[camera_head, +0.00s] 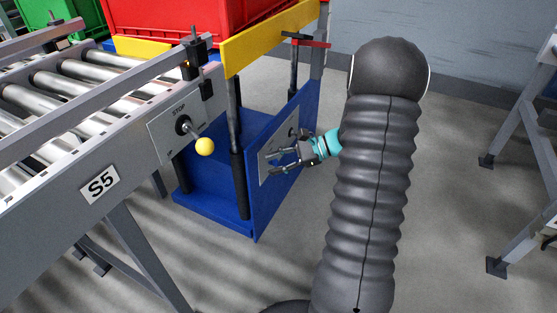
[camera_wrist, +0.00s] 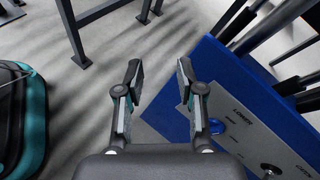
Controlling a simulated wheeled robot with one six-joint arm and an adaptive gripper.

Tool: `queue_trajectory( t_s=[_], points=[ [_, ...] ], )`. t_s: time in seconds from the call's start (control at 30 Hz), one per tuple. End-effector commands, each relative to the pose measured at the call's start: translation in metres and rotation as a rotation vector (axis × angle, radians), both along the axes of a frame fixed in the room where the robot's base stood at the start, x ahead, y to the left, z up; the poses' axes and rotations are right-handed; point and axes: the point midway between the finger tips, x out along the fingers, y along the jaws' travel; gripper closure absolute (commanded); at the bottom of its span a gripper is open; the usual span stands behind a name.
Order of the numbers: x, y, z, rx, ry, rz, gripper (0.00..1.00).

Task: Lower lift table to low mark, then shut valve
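The lift table has a blue base (camera_head: 215,195) and a yellow upper frame (camera_head: 270,35), which stands well above the base on dark posts. A grey control panel (camera_head: 272,158) is on its blue side plate. In the wrist view, the panel (camera_wrist: 232,138) carries the word LOWER and a dark round knob near the bottom edge; I cannot tell whether this is the valve. My gripper (camera_head: 273,162) is in front of the panel in the head view. In the wrist view my gripper (camera_wrist: 158,78) has its fingers apart with nothing between them. The low mark cannot be made out.
A red crate (camera_head: 190,15) sits on the lift table. A roller conveyor (camera_head: 65,150) marked S5 stands at left, with a STOP lever and yellow knob (camera_head: 205,147). A red bar (camera_head: 305,41) shows near the yellow frame. Grey stand legs (camera_head: 510,130) are at right; floor between is clear.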

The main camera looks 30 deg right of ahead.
Motion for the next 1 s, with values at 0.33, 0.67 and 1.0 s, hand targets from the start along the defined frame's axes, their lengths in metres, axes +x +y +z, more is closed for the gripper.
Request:
queue_trajectory(
  t_s=[0.33,0.67,1.0],
  points=[
    [0.028,-0.115,-0.094,0.390,0.057,-0.399,0.62],
    [0.026,-0.163,-0.135,0.536,0.052,-0.562,0.62],
    [0.061,-0.135,-0.136,0.539,0.052,-0.562,0.62]
  ],
)
